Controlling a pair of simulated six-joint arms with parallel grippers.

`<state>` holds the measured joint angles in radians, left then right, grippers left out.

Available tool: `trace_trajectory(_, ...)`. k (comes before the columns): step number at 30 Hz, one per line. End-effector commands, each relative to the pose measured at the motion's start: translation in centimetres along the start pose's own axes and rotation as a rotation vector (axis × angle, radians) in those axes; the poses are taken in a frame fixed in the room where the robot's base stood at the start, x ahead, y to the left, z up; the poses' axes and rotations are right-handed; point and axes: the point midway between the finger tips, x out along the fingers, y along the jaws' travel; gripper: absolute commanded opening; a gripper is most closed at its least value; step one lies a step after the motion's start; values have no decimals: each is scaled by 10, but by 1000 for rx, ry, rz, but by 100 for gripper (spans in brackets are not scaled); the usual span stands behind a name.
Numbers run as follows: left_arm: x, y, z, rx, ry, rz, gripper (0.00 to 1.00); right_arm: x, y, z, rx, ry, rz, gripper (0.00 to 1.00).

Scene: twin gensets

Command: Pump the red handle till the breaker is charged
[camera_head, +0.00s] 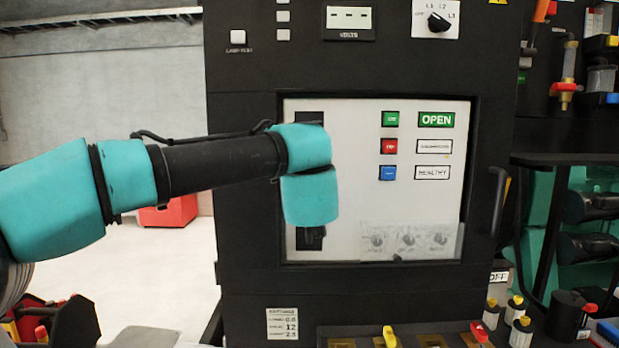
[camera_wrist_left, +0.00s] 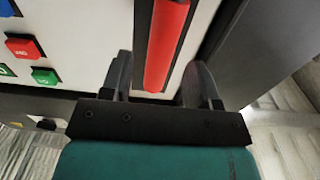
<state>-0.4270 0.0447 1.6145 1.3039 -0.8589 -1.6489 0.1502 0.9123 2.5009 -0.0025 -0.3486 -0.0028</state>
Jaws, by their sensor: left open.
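The red handle (camera_wrist_left: 166,45) shows in the left wrist view as a long red bar in front of a dark slot on the white breaker panel. My left gripper (camera_wrist_left: 160,80) is open, with one finger on each side of the handle's end. I cannot tell whether either finger touches it. In the head view my left arm hides the handle and my left gripper. The breaker panel (camera_head: 345,200) has a green button (camera_head: 390,119), a red button (camera_head: 389,146) and a blue button (camera_head: 388,172). A green OPEN sign (camera_head: 436,120) is at its upper right. My right gripper is not in view.
The black cabinet (camera_head: 365,290) surrounds the panel. A dark handle (camera_head: 498,200) stands out at the cabinet's right side. Yellow-topped parts (camera_head: 389,336) and small bottles (camera_head: 519,330) are below. A red box (camera_head: 170,212) sits on the open floor at left.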

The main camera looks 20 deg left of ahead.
Motion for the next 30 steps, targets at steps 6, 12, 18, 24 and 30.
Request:
trace_trajectory(6,31,0,0,-1,0,-2,55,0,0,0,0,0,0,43)
trace_trajectory(12,38,0,0,0,0,0,55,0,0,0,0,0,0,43)
trace_trajectory(18,38,0,0,0,0,0,54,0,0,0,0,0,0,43)
trace_trajectory(24,38,0,0,0,0,0,35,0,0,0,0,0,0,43)
trace_trajectory(30,38,0,0,0,0,0,16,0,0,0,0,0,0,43)
